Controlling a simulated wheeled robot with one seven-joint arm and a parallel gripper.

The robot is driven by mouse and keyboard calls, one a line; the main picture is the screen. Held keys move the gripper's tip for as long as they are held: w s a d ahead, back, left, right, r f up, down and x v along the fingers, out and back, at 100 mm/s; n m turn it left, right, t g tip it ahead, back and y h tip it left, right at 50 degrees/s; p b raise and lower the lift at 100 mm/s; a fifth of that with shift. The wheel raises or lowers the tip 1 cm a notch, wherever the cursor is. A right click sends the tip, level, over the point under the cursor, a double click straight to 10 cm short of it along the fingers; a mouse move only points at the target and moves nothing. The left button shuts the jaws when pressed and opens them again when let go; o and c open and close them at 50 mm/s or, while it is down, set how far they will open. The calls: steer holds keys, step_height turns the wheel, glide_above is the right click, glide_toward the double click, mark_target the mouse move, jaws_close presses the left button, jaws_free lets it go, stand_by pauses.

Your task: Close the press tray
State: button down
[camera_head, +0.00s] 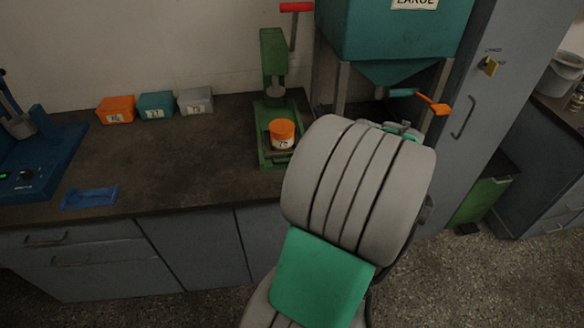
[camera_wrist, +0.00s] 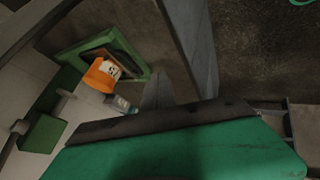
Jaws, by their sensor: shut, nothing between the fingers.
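The green press (camera_head: 273,55) stands on the counter against the wall, with a red-handled lever (camera_head: 297,7) on top. Its green tray (camera_head: 267,158) reaches forward to the counter's front edge. An orange-lidded jar (camera_head: 282,133) with a white label stands there, in front of the plunger. In the wrist view the tray (camera_wrist: 83,46) and the orange jar (camera_wrist: 98,78) lie at upper left. My gripper (camera_wrist: 158,80) is shut and empty, close beside the tray and jar; contact cannot be told. In the head view my arm hides most of it.
Orange (camera_head: 116,110), teal (camera_head: 155,106) and grey (camera_head: 195,101) bins stand at the back. A blue cloth (camera_head: 89,196) lies near the front edge. A teal hopper (camera_head: 395,40) with an orange handle (camera_head: 434,104) stands right of the press. The counter's middle is clear.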

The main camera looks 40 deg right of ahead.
steer(key=x, duration=0.5)
steer(key=d+p+x, duration=0.1)
steer(key=x, duration=0.2)
steer(key=shift+w+f, duration=0.1)
steer(key=shift+f, duration=0.25)
steer(key=w+d, duration=0.1)
steer(key=w+d+p, duration=0.1)
steer(key=w, duration=0.1)
steer(key=shift+w, duration=0.1)
steer(key=shift+w+d, duration=0.2)
steer(key=shift+w, duration=0.1)
